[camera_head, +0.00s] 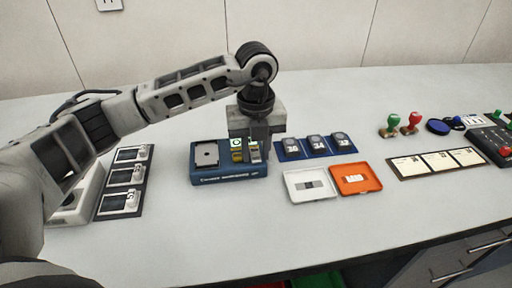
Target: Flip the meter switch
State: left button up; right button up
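A blue device (228,174) with white lettering on its front stands near the middle of the table. A grey square plate (206,154) is on its left part. A small green-and-white sign marked with a ring (236,142) and a yellow part (238,156) are to the right of the plate. A grey upright part (254,152) stands beside them; which part is the meter switch is too small to tell. My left gripper (262,146) points down at the device's right rear. Its fingertips are partly hidden, and contact cannot be told. My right gripper is not in view.
Three blue-based dials (316,147) are right of the device, behind a white tray (296,197) and an orange tray (347,191). A panel with three units (125,180) lies left. Stamps (412,123) and cards (437,162) are at right. The front middle is clear.

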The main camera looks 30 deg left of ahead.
pick_arm(q)
grip_shut()
jog(key=shift+w+a+r+g+h+p, duration=0.15)
jog(key=shift+w+a+g+h+p, duration=0.1)
jog(key=shift+g+h+p, duration=0.45)
jog(key=shift+w+g+h, duration=0.1)
jog(key=shift+g+h, duration=0.2)
jog(key=shift+g, duration=0.4)
grip_release()
